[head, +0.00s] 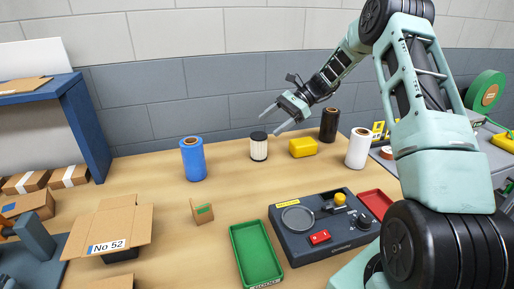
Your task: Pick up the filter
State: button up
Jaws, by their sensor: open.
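The filter (259,148) looks like a short white ribbed cylinder with a black top. It stands upright on the wooden table (165,230), toward the back near the grey wall. My gripper (268,123) is open and empty, with its two fingers pointing left and down. In the picture the fingertips are just above and to the right of the filter. I cannot tell the exact gap in depth. The filter is fully in view.
A blue roll (193,160) stands left of the filter. A yellow block (303,148), a black roll (329,125) and a white roll (358,149) stand right. In front are a small cardboard box (202,212), a green tray (256,254) and a control panel (309,245).

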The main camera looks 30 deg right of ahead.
jog(key=d+m+t, duration=0.1)
jog(key=d, duration=0.2)
jog(key=d+f+m+t, duration=0.1)
jog(key=d, duration=0.3)
jog(key=d+m, duration=0.1)
jog(key=d, duration=0.2)
jog(key=shift+s+d+f+t+y, duration=0.1)
jog(key=shift+d+f+t+y, duration=0.1)
jog(key=shift+d+t+y, duration=0.15)
jog(key=p, duration=0.3)
send_near(255, 141)
jog(key=w+f, duration=0.1)
jog(key=w+a+f, duration=0.1)
jog(key=w+a, duration=0.1)
jog(key=w, duration=0.1)
jog(key=shift+w+a+f, duration=0.15)
jog(key=shift+a+f, duration=0.1)
jog(key=shift+f, duration=0.15)
jog(key=shift+s+p+x, duration=0.15)
jog(key=shift+p+x, duration=0.4)
jog(key=shift+x, duration=0.8)
jog(key=shift+s+p+x, duration=0.2)
jog(key=shift+p+x, duration=0.35)
jog(key=shift+x, duration=0.85)
jog(key=shift+f, duration=0.15)
jog(key=c, duration=1.1)
